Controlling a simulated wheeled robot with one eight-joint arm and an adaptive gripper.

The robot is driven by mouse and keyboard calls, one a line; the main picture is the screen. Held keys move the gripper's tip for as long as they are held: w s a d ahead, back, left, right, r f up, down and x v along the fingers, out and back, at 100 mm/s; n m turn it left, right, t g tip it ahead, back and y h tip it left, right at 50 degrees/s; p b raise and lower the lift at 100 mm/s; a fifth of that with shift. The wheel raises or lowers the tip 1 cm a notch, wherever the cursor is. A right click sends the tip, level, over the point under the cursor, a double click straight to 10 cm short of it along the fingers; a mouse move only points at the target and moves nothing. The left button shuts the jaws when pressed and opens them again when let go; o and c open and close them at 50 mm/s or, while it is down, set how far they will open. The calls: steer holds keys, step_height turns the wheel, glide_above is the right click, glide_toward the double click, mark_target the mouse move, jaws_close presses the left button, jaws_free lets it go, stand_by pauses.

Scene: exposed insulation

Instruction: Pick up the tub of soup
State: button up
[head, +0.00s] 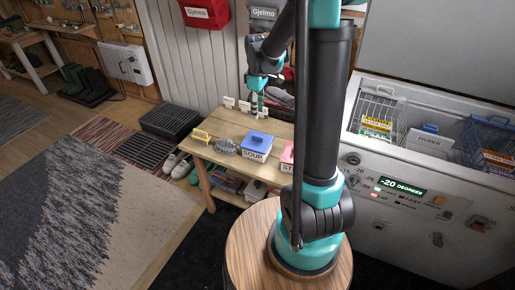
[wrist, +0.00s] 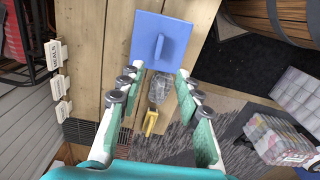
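The tub of soup (head: 256,143) stands on the wooden table in the head view, with a blue handled lid and a white SOUP label. Its blue lid (wrist: 174,31) shows at the top of the wrist view, with the raised handle in its middle. My gripper (wrist: 159,72) is open and empty. Its fingers point toward the lid, with the fingertips just short of the lid's near edge in the picture. In the head view my gripper (head: 257,100) is above the back of the table, behind the tub.
A clear container (head: 225,146) and a yellow-handled item (head: 201,135) sit left of the tub. Small label signs (head: 230,102) line the table's back edge. An open white freezer (head: 440,190) stands at right.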

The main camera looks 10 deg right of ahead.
mark_target(258, 136)
step_height(258, 136, down, 13)
steer(key=shift+w+f, duration=0.1)
steer(key=shift+f, duration=0.05)
stand_by(0.5)
jaws_close()
stand_by(0.5)
